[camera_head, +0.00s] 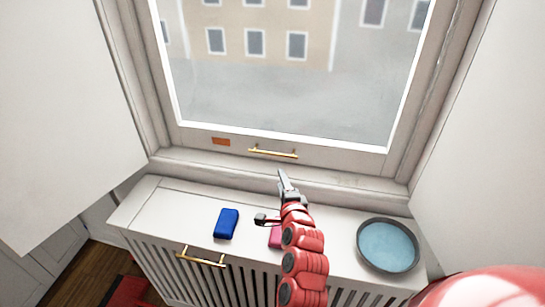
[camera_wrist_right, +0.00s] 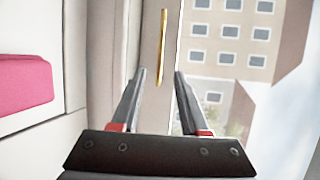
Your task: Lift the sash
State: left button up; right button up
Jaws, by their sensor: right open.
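The window sash (camera_head: 335,154) has a pale frame around a large glass pane. Its bottom rail looks down against the sill. A brass bar handle (camera_head: 273,153) is fixed on that rail; the handle (camera_wrist_right: 163,46) also shows in the right wrist view, upright in the picture. My right gripper (camera_head: 272,198) is in front of and below the handle, over the cabinet top. Its fingers (camera_wrist_right: 160,75) are apart with nothing between them. In the wrist view the handle lies beyond the fingertips, roughly in line with the gap. My left gripper is not in view.
On the white slatted cabinet (camera_head: 165,205) are a blue block (camera_head: 227,223), a round dark-rimmed dish (camera_head: 361,253) with a blue inside, and a pink block (camera_wrist_right: 25,85), partly hidden by my arm in the head view. The cabinet front has a brass handle (camera_head: 201,259). White panels flank the window.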

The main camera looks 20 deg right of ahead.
aim_at(272, 154)
jog(key=p+x, duration=0.2)
jog(key=x, duration=1.4)
jog(key=shift+w+d, duration=0.2)
jog(key=shift+w, duration=0.15)
grip_shut()
dwell(0.8)
